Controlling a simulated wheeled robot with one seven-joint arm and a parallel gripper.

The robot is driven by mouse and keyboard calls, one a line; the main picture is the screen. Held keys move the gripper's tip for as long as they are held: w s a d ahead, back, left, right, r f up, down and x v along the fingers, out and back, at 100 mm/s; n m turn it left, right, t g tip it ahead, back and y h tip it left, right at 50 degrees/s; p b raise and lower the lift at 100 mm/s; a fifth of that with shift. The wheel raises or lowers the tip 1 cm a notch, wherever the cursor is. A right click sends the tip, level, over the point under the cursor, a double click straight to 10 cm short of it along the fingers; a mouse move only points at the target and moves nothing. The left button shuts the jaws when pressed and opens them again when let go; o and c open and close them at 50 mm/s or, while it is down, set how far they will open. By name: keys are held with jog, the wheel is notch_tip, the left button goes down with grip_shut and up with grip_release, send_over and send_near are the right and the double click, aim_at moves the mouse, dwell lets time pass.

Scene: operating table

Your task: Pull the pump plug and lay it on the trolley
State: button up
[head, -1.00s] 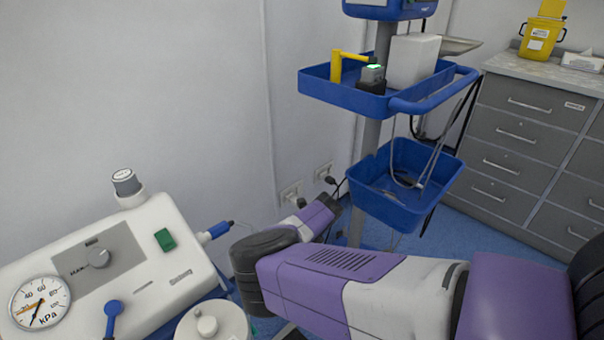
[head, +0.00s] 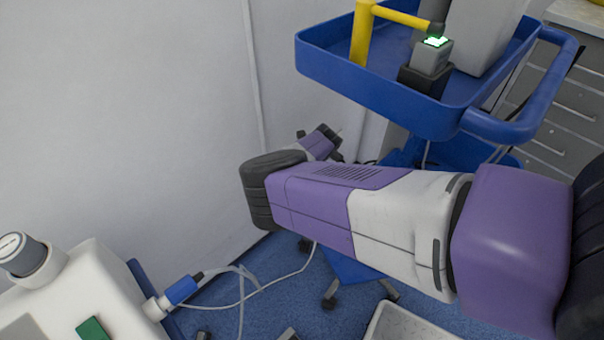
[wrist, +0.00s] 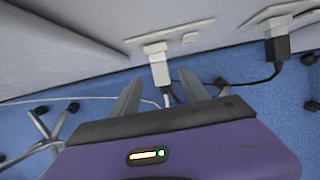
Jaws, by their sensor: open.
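In the wrist view a white plug (wrist: 159,70) sits in a white wall socket plate (wrist: 160,45), with a pale cable hanging from it. My gripper (wrist: 162,80) is open, and the white plug shows in line between its two fingertips. I cannot tell whether it lies between them in depth. In the head view my arm reaches toward the wall and the gripper's fingers are mostly hidden. The blue trolley (head: 345,78) stands at the upper right. The white pump (head: 95,285) is at the lower left, partly out of frame.
A black plug (wrist: 277,46) sits in a second socket to the right. A yellow handle (head: 362,35) and a grey device (head: 432,55) with a green light occupy the trolley tray. Pale tubes or cables (head: 245,297) lie on the floor by the trolley's wheels. Grey drawers (head: 560,120) stand behind.

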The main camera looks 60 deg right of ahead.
jog(key=b+x, duration=0.2)
jog(key=x, duration=0.3)
jog(key=shift+f, duration=0.2)
jog(key=shift+c, duration=0.2)
grip_shut()
